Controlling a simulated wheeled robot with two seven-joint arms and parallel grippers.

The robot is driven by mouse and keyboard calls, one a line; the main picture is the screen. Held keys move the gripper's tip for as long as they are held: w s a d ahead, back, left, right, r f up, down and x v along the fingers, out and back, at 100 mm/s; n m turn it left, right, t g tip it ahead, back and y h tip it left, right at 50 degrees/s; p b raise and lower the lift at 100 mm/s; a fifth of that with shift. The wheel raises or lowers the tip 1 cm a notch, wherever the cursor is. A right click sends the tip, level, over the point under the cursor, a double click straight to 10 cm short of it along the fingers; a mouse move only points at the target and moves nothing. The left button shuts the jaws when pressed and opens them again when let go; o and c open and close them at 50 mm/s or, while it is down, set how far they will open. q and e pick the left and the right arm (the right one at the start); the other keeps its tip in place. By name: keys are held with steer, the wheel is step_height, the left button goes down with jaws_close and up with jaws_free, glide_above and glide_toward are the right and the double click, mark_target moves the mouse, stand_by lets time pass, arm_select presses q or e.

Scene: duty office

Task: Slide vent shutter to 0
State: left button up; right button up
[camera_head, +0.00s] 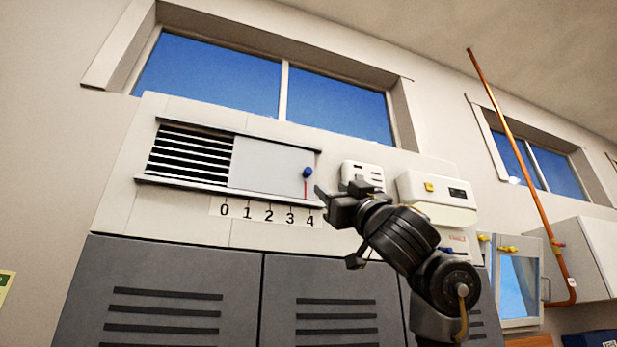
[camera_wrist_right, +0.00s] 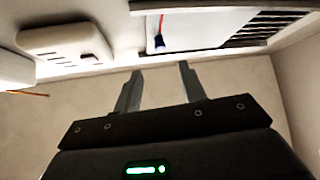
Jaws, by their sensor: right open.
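The vent shutter (camera_head: 272,167) is a pale plate between two dark rails, at the right end of its track. Black louvre slats (camera_head: 190,155) show open on its left. A blue knob (camera_head: 307,172) with a red pointer sits near the shutter's right edge, and the pointer stands at about 4 on the number scale (camera_head: 267,213), which runs from 0 at left to 4 at right. My right gripper (camera_head: 322,200) is open and empty, just right of and below the knob, apart from it. In the right wrist view the knob (camera_wrist_right: 159,41) shows beyond the open fingers (camera_wrist_right: 158,80). My left gripper is out of view.
A small white wall box (camera_head: 362,174) and a larger white box with a yellow button (camera_head: 437,192) are fixed right of the vent. Grey louvred cabinet doors (camera_head: 160,300) stand below. A copper pipe (camera_head: 520,160) runs down at the right.

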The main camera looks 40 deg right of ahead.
mark_target(310, 174)
steer(key=p+x, duration=0.7)
steer(key=x, duration=0.2)
steer(key=shift+w+d+r, duration=0.1)
steer(key=shift+w+r, duration=0.1)
steer(key=shift+r, duration=0.05)
steer(key=shift+w+r+p, duration=0.25)
steer(key=shift+p, duration=0.3)
steer(key=shift+w, duration=0.15)
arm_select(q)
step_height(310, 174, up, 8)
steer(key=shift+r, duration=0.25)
arm_select(e)
jaws_close()
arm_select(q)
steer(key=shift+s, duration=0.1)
